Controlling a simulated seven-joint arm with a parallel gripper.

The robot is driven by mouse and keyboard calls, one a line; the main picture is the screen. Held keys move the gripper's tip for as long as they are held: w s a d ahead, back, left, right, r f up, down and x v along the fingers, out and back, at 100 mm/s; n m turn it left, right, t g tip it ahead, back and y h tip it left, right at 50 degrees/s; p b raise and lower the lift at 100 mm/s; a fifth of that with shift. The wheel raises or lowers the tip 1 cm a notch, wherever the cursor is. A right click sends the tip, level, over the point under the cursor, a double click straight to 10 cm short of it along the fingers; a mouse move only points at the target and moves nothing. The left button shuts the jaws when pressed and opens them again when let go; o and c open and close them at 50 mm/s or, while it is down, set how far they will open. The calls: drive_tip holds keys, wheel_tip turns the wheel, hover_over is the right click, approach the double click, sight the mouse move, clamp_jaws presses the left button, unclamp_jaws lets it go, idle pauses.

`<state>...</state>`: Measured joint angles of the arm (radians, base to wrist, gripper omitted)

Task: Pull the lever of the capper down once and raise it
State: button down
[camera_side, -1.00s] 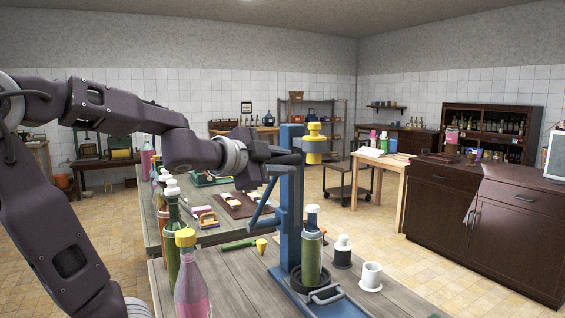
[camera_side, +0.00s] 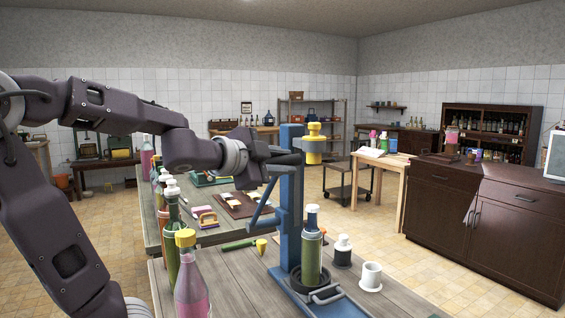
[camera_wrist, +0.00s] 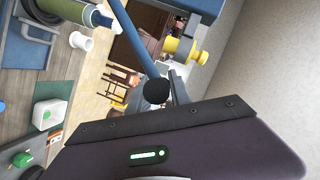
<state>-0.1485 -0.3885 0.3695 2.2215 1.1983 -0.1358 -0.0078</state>
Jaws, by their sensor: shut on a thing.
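The capper has a blue column (camera_side: 291,190) with a yellow head (camera_side: 313,144) high on its right side. The head also shows in the wrist view (camera_wrist: 186,50). A green bottle with a blue top (camera_side: 312,258) stands upright on the capper's base, below the head and apart from it. The lever (camera_wrist: 128,38) is a blue bar ending in a black knob in the wrist view. My gripper (camera_side: 290,156) is beside the upper column, shut on the lever at its knob (camera_wrist: 157,91). The exact finger contact is partly hidden.
A pink bottle with a yellow cap (camera_side: 190,285) and green bottles stand at the left.

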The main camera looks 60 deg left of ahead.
drive_tip(key=shift+f, duration=0.1)
idle(0.3)
drive_tip(key=d+f, duration=0.5)
drive_tip(key=shift+f, duration=0.3)
drive_tip(key=shift+d, duration=0.1)
drive_tip(key=c, duration=1.2)
unclamp_jaws()
drive_tip(key=v, duration=0.7)
drive_tip(key=shift+s+r, duration=0.1)
